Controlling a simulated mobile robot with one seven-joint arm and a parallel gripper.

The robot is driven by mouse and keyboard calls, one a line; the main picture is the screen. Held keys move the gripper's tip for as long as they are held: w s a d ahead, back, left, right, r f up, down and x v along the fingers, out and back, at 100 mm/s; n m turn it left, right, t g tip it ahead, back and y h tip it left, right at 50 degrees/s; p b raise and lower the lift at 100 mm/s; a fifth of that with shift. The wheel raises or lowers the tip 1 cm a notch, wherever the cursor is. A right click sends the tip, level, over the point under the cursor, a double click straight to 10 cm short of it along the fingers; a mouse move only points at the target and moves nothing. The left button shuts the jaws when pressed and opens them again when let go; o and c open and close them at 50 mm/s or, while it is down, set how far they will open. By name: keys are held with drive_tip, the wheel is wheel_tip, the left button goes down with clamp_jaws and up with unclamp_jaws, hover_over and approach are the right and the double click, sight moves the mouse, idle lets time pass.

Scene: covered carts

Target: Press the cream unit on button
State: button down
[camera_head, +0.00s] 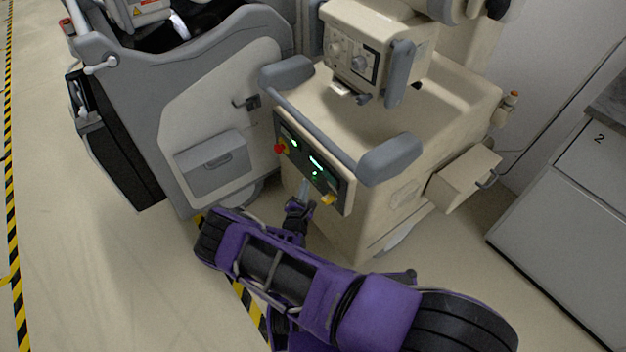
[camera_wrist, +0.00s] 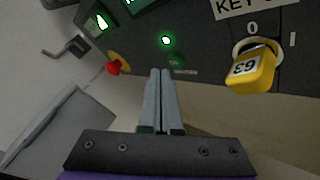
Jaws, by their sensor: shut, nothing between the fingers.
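The cream unit (camera_head: 420,110) stands in the middle of the head view, with a dark control panel (camera_head: 340,190) on its front. The panel bears a lit green rectangular button (camera_wrist: 102,22), a small round green light (camera_wrist: 166,40) and a dim green patch (camera_wrist: 176,60) with a small unreadable label below it. Which of these is the on button I cannot tell. My gripper (camera_wrist: 160,72) is shut and empty. Its fingertips point at the panel just below the dim green patch; whether they touch it I cannot tell. In the head view my gripper (camera_head: 304,184) is in front of the panel.
A red knob (camera_wrist: 113,68) is left of my fingertips, and a yellow padlock (camera_wrist: 252,72) hangs at a key switch to their right. A grey handlebar (camera_head: 318,129) runs above the panel. A grey cart (camera_head: 205,110) stands at left, a cabinet (camera_head: 560,230) at right.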

drive_tip(key=shift+w+d, duration=0.1)
drive_tip(key=shift+w+d, duration=0.15)
drive_tip(key=shift+d, duration=0.1)
drive_tip(key=shift+w+d, duration=0.25)
drive_tip(key=shift+d, duration=0.15)
idle(1.1)
drive_tip(key=shift+s+a, duration=0.5)
drive_tip(key=shift+a, duration=0.25)
drive_tip(key=shift+a, duration=0.1)
drive_tip(key=s+a, duration=0.1)
drive_tip(key=a, duration=0.1)
drive_tip(key=s+a, duration=0.1)
drive_tip(key=a, duration=0.1)
drive_tip(key=shift+s, duration=0.4)
idle(0.5)
